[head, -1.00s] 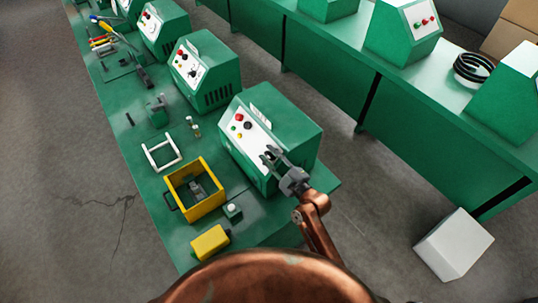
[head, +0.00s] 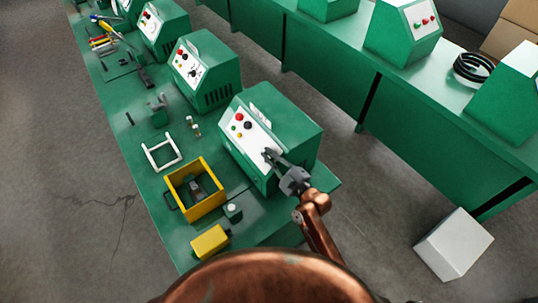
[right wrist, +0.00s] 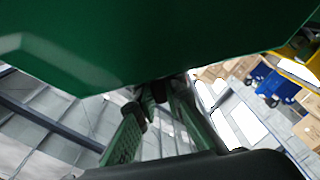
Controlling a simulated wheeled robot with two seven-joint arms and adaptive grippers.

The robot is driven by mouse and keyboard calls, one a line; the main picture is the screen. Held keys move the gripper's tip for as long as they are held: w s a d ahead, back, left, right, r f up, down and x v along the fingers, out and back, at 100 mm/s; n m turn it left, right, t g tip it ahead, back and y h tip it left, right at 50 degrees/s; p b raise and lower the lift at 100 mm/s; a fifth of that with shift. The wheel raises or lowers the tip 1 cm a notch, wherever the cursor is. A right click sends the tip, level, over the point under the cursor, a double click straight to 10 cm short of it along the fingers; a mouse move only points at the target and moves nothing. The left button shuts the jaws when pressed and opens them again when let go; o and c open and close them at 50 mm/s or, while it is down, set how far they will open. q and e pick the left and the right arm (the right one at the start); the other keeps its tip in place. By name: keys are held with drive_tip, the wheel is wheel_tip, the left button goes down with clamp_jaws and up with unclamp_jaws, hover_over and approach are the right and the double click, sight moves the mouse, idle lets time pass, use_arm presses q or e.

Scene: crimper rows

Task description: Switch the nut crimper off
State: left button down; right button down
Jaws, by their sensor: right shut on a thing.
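The nearest green machine (head: 285,125) stands on the green bench. Its sloped white front panel (head: 240,140) has red, green, yellow and dark controls. No readable label tells whether it is the nut crimper. My right gripper (head: 269,154) is at the panel's lower right part. Its fingers are shut on a small control of the panel, which they mostly hide. In the right wrist view the fingers (right wrist: 158,92) meet near the green housing (right wrist: 150,35), with a small dark part between them. My left gripper is not in view.
A yellow open box (head: 210,207), a white frame (head: 160,153) and a yellow block (head: 210,242) lie left of the machine. More green machines (head: 205,70) stand farther along the bench. A second bench is at the right, with a white box (head: 455,245) on the floor.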

drive_tip(key=shift+g, duration=0.3)
drive_tip(key=shift+r+n+g+p, duration=0.1)
drive_tip(key=shift+n+g+p, duration=0.35)
drive_tip(key=shift+n+g, duration=0.05)
drive_tip(key=shift+d+n+g+y+p, duration=0.1)
drive_tip(key=shift+n+g+y+p, duration=0.25)
drive_tip(key=shift+g, duration=0.45)
drive_tip(key=shift+w+n+g, duration=0.15)
drive_tip(key=shift+n+g, duration=0.4)
drive_tip(key=shift+g, duration=0.55)
drive_tip(key=n+g+b, duration=0.1)
drive_tip(key=g+b, duration=0.2)
drive_tip(key=n+g+h+b, duration=0.1)
drive_tip(key=g+b, duration=0.2)
drive_tip(key=g, duration=0.1)
drive_tip(key=shift+f+n, duration=0.2)
drive_tip(key=shift+n, duration=0.1)
drive_tip(key=g+b, duration=0.1)
drive_tip(key=n+g+h+b, duration=0.1)
drive_tip(key=g, duration=0.1)
drive_tip(key=shift+a+g+h, duration=0.2)
drive_tip(key=shift+g+h, duration=0.05)
drive_tip(key=shift+g, duration=0.05)
drive_tip(key=shift+n+g+h+b, duration=0.95)
drive_tip(key=shift+g+b, duration=0.2)
drive_tip(key=shift+g, duration=0.55)
drive_tip(key=shift+s+d, duration=0.1)
drive_tip(key=shift+s, duration=0.1)
